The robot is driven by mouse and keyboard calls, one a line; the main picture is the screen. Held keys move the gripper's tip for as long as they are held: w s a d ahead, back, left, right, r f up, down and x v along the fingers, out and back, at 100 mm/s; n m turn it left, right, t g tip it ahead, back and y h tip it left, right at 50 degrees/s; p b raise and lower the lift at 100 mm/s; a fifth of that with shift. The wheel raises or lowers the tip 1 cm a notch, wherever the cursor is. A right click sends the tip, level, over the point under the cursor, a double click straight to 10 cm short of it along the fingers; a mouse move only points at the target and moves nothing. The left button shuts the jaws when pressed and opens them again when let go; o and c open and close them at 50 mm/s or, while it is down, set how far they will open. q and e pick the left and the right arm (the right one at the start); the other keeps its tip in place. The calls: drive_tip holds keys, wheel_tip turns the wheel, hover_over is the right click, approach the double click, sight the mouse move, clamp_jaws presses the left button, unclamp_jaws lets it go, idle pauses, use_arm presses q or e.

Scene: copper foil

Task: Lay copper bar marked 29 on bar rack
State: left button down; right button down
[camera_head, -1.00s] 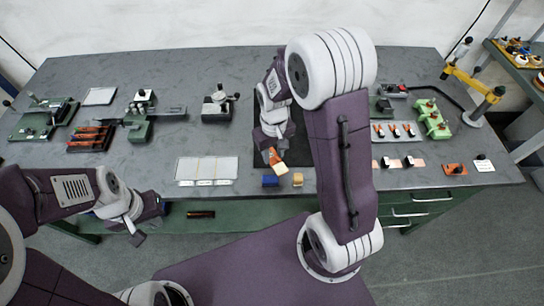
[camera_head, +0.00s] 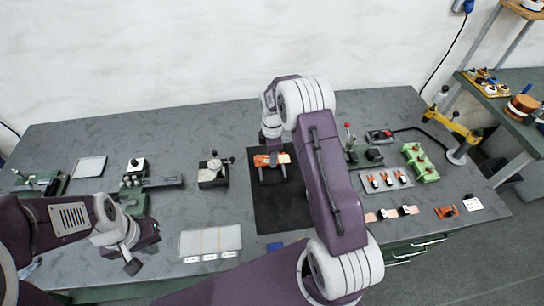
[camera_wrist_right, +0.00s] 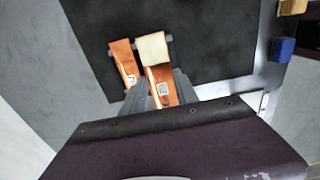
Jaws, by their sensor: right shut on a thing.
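My right gripper (camera_head: 271,158) is over the far part of the black mat. In the right wrist view its fingers (camera_wrist_right: 163,92) are shut on an orange copper bar (camera_wrist_right: 160,78) with a cream far end and a small white label. The label's number is too small to read. A second labelled copper bar (camera_wrist_right: 124,62) lies just left of it. Both bars cross a thin dark grey rod (camera_wrist_right: 170,40), apparently part of the bar rack, mostly hidden. I cannot tell whether the held bar touches it. My left gripper (camera_head: 131,262) hangs near the front left, its jaws unclear.
The black mat (camera_head: 278,213) is bare in front. A blue block (camera_wrist_right: 283,49) lies near its front edge. White labelled sheets (camera_head: 210,242) lie left of the mat, and a small black device (camera_head: 212,172) stands behind them. A tray with several clips (camera_head: 386,181) and green holders (camera_head: 420,162) are at right.

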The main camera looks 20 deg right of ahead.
drive_tip(key=shift+s+f+b, duration=0.1)
drive_tip(key=shift+f+b, duration=0.25)
drive_tip(key=shift+f, duration=0.1)
drive_tip(key=f+b, duration=0.2)
drive_tip(key=f, duration=0.1)
drive_tip(key=shift+s, duration=0.2)
drive_tip(key=shift+w+f+b, duration=0.2)
drive_tip(key=shift+f+b, duration=0.3)
drive_tip(key=shift+b, duration=0.15)
drive_tip(key=shift+r, duration=0.1)
drive_tip(key=shift+s, duration=0.15)
drive_tip(key=shift+f, duration=0.6)
drive_tip(key=shift+f+b, duration=0.3)
drive_tip(key=shift+f, duration=0.2)
idle(0.9)
drive_tip(key=c, duration=1.3)
unclamp_jaws()
